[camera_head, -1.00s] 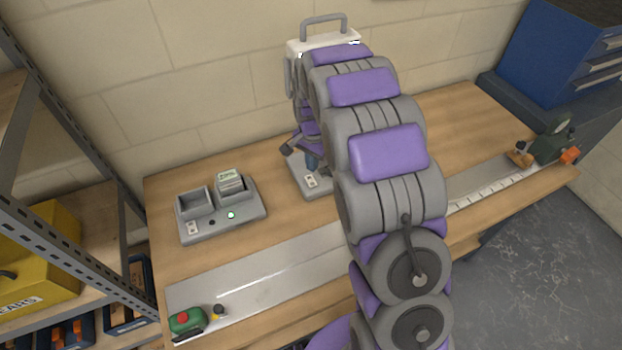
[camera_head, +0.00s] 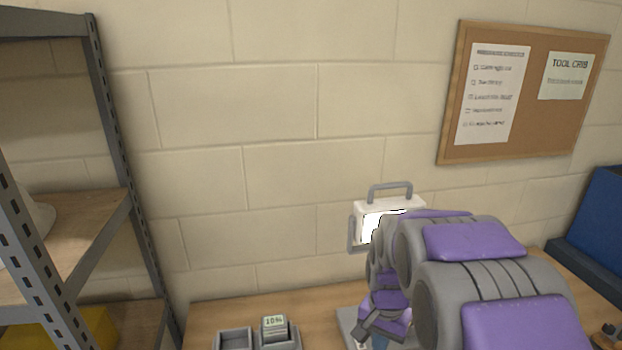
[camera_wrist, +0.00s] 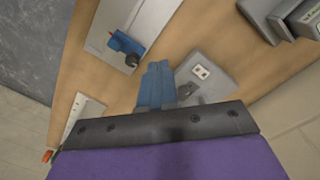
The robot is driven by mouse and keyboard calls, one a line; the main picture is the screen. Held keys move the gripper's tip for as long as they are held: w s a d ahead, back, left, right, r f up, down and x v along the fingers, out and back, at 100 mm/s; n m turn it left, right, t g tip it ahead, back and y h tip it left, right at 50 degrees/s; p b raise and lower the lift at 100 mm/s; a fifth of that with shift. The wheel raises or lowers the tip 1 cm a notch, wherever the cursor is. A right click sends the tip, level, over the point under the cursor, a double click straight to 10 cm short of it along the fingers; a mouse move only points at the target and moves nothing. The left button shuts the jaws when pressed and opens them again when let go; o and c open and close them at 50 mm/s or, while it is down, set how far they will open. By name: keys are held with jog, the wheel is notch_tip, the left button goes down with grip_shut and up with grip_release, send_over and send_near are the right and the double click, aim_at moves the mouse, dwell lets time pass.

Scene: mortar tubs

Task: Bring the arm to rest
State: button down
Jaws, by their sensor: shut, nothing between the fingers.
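My gripper (camera_wrist: 157,80) shows in the wrist view as two blue fingers pressed together with nothing between them. It points over the wooden bench top (camera_wrist: 85,75), beside a grey base plate with a white socket plate (camera_wrist: 200,72). I cannot tell its height above the bench. In the head view my purple and grey arm reaches over the bench from the lower right. Only a little blue of the gripper (camera_head: 379,342) shows there at the bottom edge, below the purple wrist.
A white lamp-like box with a handle (camera_head: 378,222) stands behind the arm, close to it in the picture. A charger (camera_head: 235,340) sits on the bench to the left. A metal shelf (camera_head: 92,110) stands at far left, a blue cabinet (camera_head: 597,225) at right. A corkboard (camera_head: 450,120) hangs above.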

jog(key=s+r+n, duration=0.2)
jog(key=s+n, duration=0.1)
jog(key=s, duration=1)
jog(key=s+r+n+g, duration=0.1)
jog(key=s+r+n, duration=0.2)
jog(key=s, duration=1.1)
jog(key=shift+s+a+n, duration=0.2)
jog(key=shift+a+n, duration=0.05)
jog(key=shift+n, duration=0.05)
